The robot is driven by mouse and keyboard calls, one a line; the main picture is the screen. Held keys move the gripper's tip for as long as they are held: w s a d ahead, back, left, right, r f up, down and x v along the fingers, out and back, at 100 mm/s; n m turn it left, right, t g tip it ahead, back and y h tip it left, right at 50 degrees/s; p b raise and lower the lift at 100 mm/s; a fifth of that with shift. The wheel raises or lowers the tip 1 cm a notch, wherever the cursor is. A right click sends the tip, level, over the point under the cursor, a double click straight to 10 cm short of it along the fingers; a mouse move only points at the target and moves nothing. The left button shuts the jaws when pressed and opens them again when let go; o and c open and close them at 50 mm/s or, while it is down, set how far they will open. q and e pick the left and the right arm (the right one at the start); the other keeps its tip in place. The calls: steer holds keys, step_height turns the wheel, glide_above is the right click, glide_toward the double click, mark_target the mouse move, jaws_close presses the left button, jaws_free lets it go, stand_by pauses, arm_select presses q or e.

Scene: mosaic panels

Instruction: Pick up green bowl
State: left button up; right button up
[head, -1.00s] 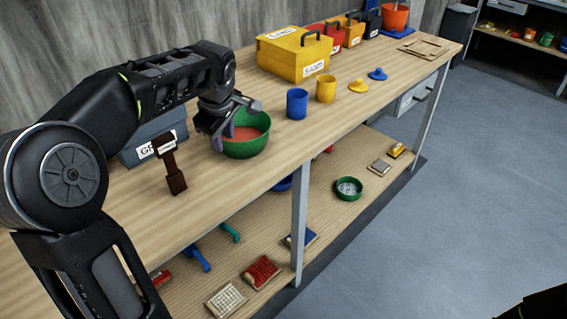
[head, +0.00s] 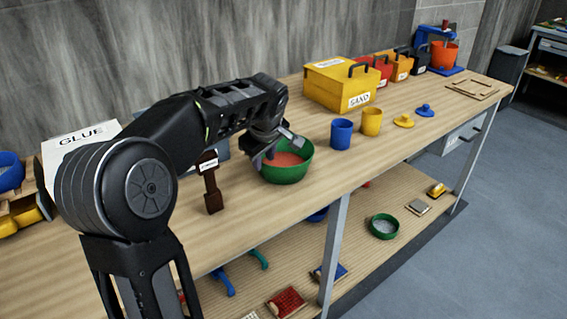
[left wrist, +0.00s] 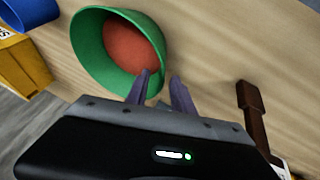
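A green bowl (head: 287,174) with orange-red contents stands on the wooden workbench. It also shows in the left wrist view (left wrist: 95,62), with its opening toward the camera. My left gripper (head: 262,160) is at the bowl's near-left rim. In the left wrist view, its two purple fingers (left wrist: 161,80) are apart, one over the bowl's inside and one outside, with the rim between the tips. A gap shows between the fingers, so I see no firm grip. A second, smaller green bowl (head: 371,228) with grey contents sits on the lower shelf. My right gripper is not in view.
A dark brown brush-like tool (head: 213,192) stands left of the bowl. A blue cup (head: 341,134) and yellow cup (head: 371,121) stand to its right, with a yellow SAND box (head: 342,87) behind. A white GLUE box (head: 75,142) is at left. Bare benchtop lies in front.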

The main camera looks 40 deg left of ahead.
mark_target(263, 175)
arm_select(q)
steer(key=shift+p+x, duration=0.5)
steer(key=shift+x, duration=2.15)
steer(key=shift+s, duration=0.1)
jaws_close()
